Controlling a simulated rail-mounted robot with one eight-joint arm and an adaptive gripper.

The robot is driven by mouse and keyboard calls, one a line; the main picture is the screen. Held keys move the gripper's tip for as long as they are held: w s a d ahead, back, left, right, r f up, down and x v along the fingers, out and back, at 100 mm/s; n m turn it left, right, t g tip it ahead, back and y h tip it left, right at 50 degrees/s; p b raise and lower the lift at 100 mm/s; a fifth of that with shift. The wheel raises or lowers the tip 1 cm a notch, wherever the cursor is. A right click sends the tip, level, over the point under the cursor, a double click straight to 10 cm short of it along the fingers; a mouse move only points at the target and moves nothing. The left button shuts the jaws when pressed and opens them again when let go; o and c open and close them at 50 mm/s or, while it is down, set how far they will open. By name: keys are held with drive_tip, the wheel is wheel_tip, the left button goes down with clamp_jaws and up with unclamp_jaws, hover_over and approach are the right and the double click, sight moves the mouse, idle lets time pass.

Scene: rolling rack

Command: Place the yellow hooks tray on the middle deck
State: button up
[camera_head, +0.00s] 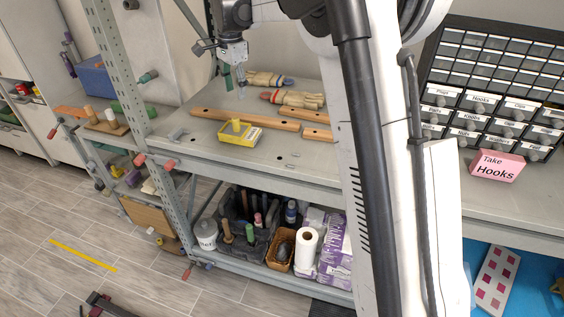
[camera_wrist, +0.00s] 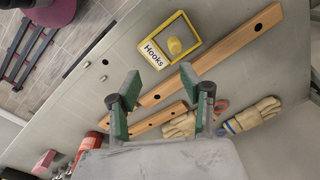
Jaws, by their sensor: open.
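The yellow hooks tray (camera_head: 223,139), a small yellow box with a "Hooks" label and a round yellow knob, sits on the grey metal deck (camera_head: 190,148) near its front edge. In the wrist view the tray (camera_wrist: 150,56) lies beyond my fingertips, above the middle of the picture, apart from them. My gripper (camera_head: 234,78) is open and empty above the deck, behind the tray in the head view. Its green-padded fingers (camera_wrist: 160,80) are spread in the wrist view. I cannot tell which deck level is the middle one.
Wooden bars (camera_head: 218,118) with holes and work gloves (camera_head: 295,98) lie behind and right of the tray. A lower shelf holds a crate, a paper roll (camera_head: 306,245) and purple boxes. A rack post (camera_head: 126,70) stands left. A pink "Take Hooks" block (camera_head: 497,167) sits right.

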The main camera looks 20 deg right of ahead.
drive_tip(key=s+r+n+t, duration=0.2)
drive_tip(key=s+r+n, duration=0.1)
drive_tip(key=s, duration=0.7)
drive_tip(key=s+r+n+t, duration=0.1)
drive_tip(key=s+r+n, duration=0.3)
drive_tip(key=s, duration=0.6)
drive_tip(key=s+f+n+t, duration=0.1)
drive_tip(key=s+f+n, duration=0.2)
drive_tip(key=s, duration=0.7)
drive_tip(key=s+f+n+t, duration=0.2)
drive_tip(key=s+f+n, duration=0.2)
drive_tip(key=s, duration=0.6)
wheel_tip(320, 180, down, 2)
drive_tip(key=shift+s+f+t, duration=0.25)
drive_tip(key=shift+s+t, duration=0.05)
drive_tip(key=shift+s, duration=0.1)
wheel_tip(320, 180, down, 7)
drive_tip(key=b, duration=0.7)
drive_tip(key=shift+f, duration=0.2)
